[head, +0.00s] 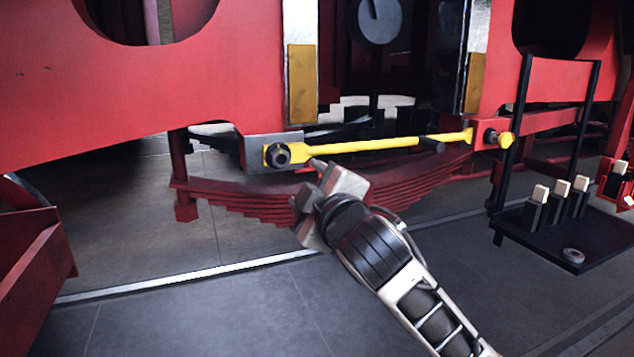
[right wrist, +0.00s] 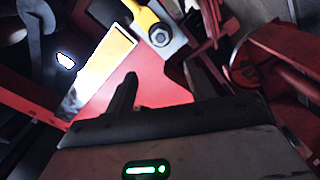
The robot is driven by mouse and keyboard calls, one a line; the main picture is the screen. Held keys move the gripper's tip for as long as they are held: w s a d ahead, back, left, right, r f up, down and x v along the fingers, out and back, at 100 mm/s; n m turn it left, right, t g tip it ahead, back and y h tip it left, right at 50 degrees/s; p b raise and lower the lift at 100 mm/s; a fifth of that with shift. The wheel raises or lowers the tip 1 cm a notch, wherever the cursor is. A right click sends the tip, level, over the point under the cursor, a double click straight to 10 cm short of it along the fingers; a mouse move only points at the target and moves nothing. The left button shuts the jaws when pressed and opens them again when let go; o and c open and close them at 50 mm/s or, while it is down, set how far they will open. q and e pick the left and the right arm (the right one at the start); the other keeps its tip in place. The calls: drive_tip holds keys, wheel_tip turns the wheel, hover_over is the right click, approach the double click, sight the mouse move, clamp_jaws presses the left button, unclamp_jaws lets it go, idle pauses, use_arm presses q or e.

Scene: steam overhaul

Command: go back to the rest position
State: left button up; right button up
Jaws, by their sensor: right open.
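My right gripper (head: 309,182) is open and empty in the head view, just below and right of the left end of a long yellow wrench (head: 360,146). A small gap seems to separate them, but contact is hard to judge. The wrench's left end sits around a dark hex nut (head: 278,155) on a grey bracket (head: 258,153). In the right wrist view, the yellow end (right wrist: 143,17) and the nut (right wrist: 160,36) show beyond a dark finger (right wrist: 124,98). My left gripper is in neither view.
A red leaf spring (head: 250,198) hangs behind my right gripper, under the red frame (head: 130,85). At right, a black tray (head: 600,232) holds several upright blocks and a ring (head: 573,255). A red bin (head: 35,255) stands at left. The floor (head: 200,310) at lower left is clear.

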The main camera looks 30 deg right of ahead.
drive_tip(key=shift+s+a, duration=0.1)
drive_tip(key=shift+s, duration=0.2)
drive_tip(key=shift+w, duration=0.1)
drive_tip(key=s+a+f+m+g+y, duration=0.1)
drive_tip(key=s+a+f+g+y, duration=0.15)
drive_tip(key=f, duration=0.95)
drive_tip(key=s+a+f+m+g+y, duration=0.1)
drive_tip(key=a+f+g+y, duration=0.15)
drive_tip(key=f, duration=0.95)
drive_tip(key=s+a+f+m+g, duration=0.1)
drive_tip(key=s+a+f+m, duration=0.1)
drive_tip(key=s+f, duration=0.7)
drive_tip(key=s+a+f+m+g, duration=0.1)
drive_tip(key=s+a+f+m, duration=0.2)
drive_tip(key=s+f, duration=0.6)
wheel_tip(320, 180, down, 2)
drive_tip(key=shift+s+a+f+g+y, duration=0.2)
drive_tip(key=shift+a+g+y, duration=0.2)
drive_tip(key=shift+a, duration=0.35)
